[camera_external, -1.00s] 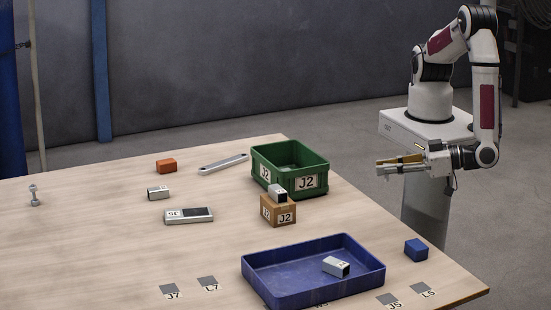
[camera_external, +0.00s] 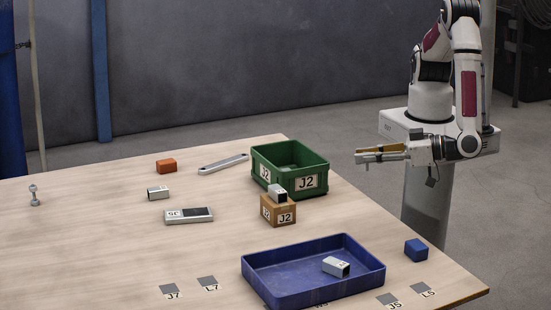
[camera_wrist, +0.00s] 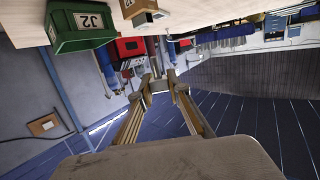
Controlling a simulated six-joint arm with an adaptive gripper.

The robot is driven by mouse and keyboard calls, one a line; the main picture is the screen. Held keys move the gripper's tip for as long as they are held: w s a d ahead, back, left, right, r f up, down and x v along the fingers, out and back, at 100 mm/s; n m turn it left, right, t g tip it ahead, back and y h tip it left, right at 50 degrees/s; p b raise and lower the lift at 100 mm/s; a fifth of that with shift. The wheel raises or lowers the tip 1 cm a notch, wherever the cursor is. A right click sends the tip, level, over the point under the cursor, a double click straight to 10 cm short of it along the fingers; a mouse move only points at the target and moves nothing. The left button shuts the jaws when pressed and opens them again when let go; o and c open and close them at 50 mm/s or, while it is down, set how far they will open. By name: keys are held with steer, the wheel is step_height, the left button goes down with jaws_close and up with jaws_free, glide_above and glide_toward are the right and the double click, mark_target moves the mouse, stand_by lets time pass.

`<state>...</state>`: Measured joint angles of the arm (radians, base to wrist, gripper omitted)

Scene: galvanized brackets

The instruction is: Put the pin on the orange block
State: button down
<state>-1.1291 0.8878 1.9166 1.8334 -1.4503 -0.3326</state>
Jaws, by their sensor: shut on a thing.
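The orange block (camera_external: 166,166) sits at the far left part of the table, with nothing on it. A small upright metal piece (camera_external: 34,196), shaped like a pin or bolt, stands near the table's left side. My gripper (camera_external: 366,156) is raised beyond the table's right edge, far from the orange block. It is shut on a small grey thing (camera_wrist: 159,85), seen between the fingertips in the wrist view. I cannot tell whether this is a pin. The orange block is not in the wrist view.
A green bin (camera_external: 314,180) and a brown block (camera_external: 266,211) topped by a metal bracket (camera_external: 277,191) stand between my gripper and the orange block. A blue tray (camera_external: 275,297) holds a bracket. A flat metal bar (camera_external: 223,164) and a bracket (camera_external: 158,193) lie near the orange block.

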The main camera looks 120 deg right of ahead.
steer(key=w+d+f+m+g+h, duration=0.1)
steer(key=w+d+m+h, duration=0.1)
steer(key=w+d, duration=1)
steer(key=w+d+f+m+g+h, duration=0.1)
steer(key=w+d+g, duration=0.1)
steer(key=w+d, duration=1.05)
steer(key=w+d+r+m+g+h, duration=0.1)
steer(key=w+d, duration=0.2)
steer(key=d, duration=0.9)
steer(key=w+d+r+m+g, duration=0.1)
steer(key=w+d, duration=0.3)
steer(key=d, duration=0.8)
steer(key=w+d+r+m+g+h, duration=0.1)
steer(key=w+d, duration=0.2)
steer(key=d, duration=1)
steer(key=f, duration=0.4)
steer(key=shift+a+f, duration=0.35)
steer(key=shift+f, duration=3.15)
